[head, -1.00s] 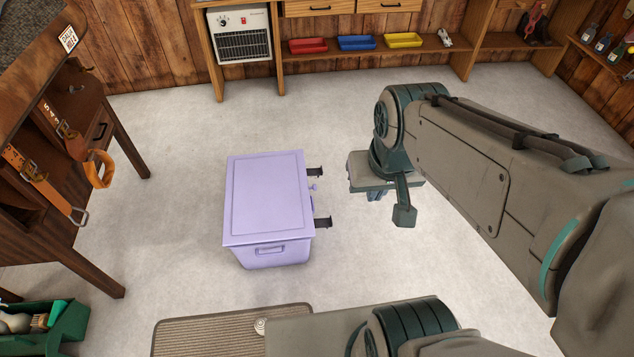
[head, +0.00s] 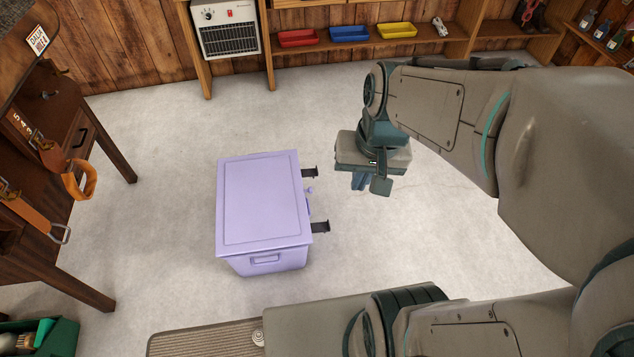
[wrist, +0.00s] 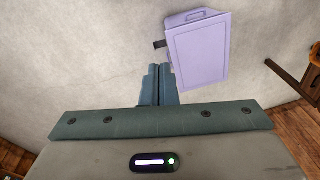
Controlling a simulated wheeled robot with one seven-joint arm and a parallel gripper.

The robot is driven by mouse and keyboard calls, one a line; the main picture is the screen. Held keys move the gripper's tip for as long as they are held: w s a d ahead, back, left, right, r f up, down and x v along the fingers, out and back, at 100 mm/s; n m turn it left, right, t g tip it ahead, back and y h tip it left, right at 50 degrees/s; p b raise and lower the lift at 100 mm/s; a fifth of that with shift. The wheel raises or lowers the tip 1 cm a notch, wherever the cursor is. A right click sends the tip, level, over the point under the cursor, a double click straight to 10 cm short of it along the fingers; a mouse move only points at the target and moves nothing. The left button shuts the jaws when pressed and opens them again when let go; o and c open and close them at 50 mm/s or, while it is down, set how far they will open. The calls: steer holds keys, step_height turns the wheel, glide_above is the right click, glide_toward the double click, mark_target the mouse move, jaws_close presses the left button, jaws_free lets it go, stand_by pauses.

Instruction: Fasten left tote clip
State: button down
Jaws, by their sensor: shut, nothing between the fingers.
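A lilac tote (head: 262,200) with its lid on stands on the pale floor in the head view. Two dark clips stick out from its right side, the far clip (head: 310,172) and the near clip (head: 320,227), with a small lilac knob between them. My gripper (head: 360,182) is shut and empty, pointing down to the right of the tote and clear of it. In the wrist view my gripper's fingers (wrist: 158,72) are together, the tote (wrist: 198,52) is at the upper right, and one dark clip (wrist: 160,44) shows just beyond the fingertips. The other clip is hidden there.
A wooden desk (head: 105,130) with hanging orange straps stands at the left. A ribbed mat (head: 200,340) lies in front of the tote. A heater (head: 228,30) and a shelf with coloured trays (head: 348,34) line the back wall. The floor around the tote is clear.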

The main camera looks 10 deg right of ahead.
steer(key=w+a+f+m+y+b, duration=0.1)
steer(key=w+f+m+y+b, duration=0.4)
steer(key=f, duration=0.8)
steer(key=w+a+f+m+y+b, duration=0.25)
steer(key=w+f+m+b, duration=0.35)
steer(key=f, duration=0.7)
steer(key=w+a+f+m+y+b, duration=0.1)
steer(key=w+f+m+y+b, duration=0.5)
steer(key=f, duration=0.7)
steer(key=d+f+m+t+h+b, duration=0.1)
steer(key=f+m+t+h+b, duration=0.1)
steer(key=f+m, duration=0.6)
steer(key=w+d+f+m+t+h+b, duration=0.1)
steer(key=f+m+t+b, duration=0.4)
steer(key=f, duration=1.2)
steer(key=d+f+m+t+h+b, duration=0.3)
steer(key=f+m+t+h+b, duration=0.1)
steer(key=f+m, duration=0.7)
step_height(320, 180, down, 2)
steer(key=shift+w+d+f+m+t, duration=0.2)
steer(key=shift+m+t, duration=0.1)
steer(key=shift+t, duration=0.2)
